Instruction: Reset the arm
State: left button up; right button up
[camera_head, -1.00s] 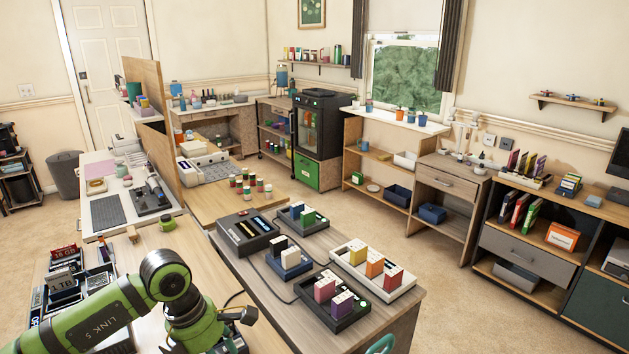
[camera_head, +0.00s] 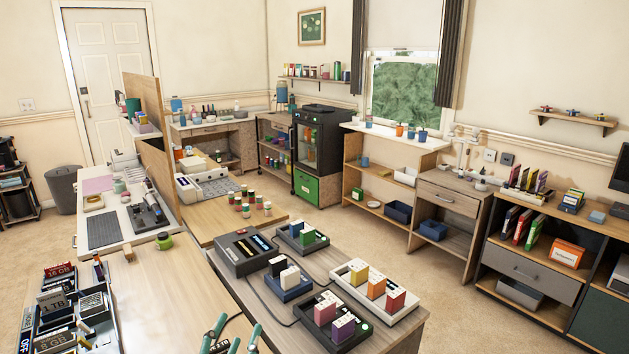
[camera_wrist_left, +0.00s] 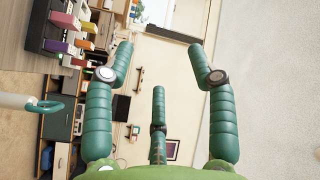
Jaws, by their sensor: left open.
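My left gripper (camera_head: 236,335) shows only as teal fingers at the bottom edge of the head view, in front of the near wooden desk (camera_head: 175,285). In the left wrist view its three fingers (camera_wrist_left: 165,75) are spread wide, open and empty, with nothing between them. The rest of my left arm is out of the head view. My right gripper does not show in either view.
A tray of labelled drives (camera_head: 72,305) lies at the lower left. Several docks with coloured blocks, including a white one (camera_head: 398,313), stand on the middle table (camera_head: 408,340). The open floor (camera_head: 455,300) lies to the right.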

pick_arm(q)
jog(key=s+a+f+n+g+y, duration=0.25)
jog(key=s+f+g, duration=0.2)
jog(key=f, duration=0.25)
jog(key=s+a+f+n+g+y, duration=0.1)
jog(key=s+a+f+n+g, duration=0.3)
jog(key=f, duration=0.4)
jog(key=s+f+n+g+h, duration=0.1)
jog(key=s+f+g, duration=0.25)
jog(key=s, duration=0.45)
jog(key=s+f+n+g, duration=0.1)
jog(key=s+f+g, duration=0.1)
jog(key=s+f, duration=0.35)
jog(key=s+f+g, duration=0.1)
jog(key=s+f, duration=0.2)
jog(key=f, duration=0.9)
jog(key=s+f+g, duration=0.1)
jog(key=s+f, duration=0.2)
jog(key=f, duration=0.9)
jog(key=s+a+f+g, duration=0.1)
jog(key=s+a+f, duration=0.1)
jog(key=s+f, duration=0.9)
jog(key=s, duration=0.3)
jog(key=shift+s+a+f, duration=0.15)
jog(key=shift+s+f, duration=0.05)
jog(key=shift+f, duration=0.15)
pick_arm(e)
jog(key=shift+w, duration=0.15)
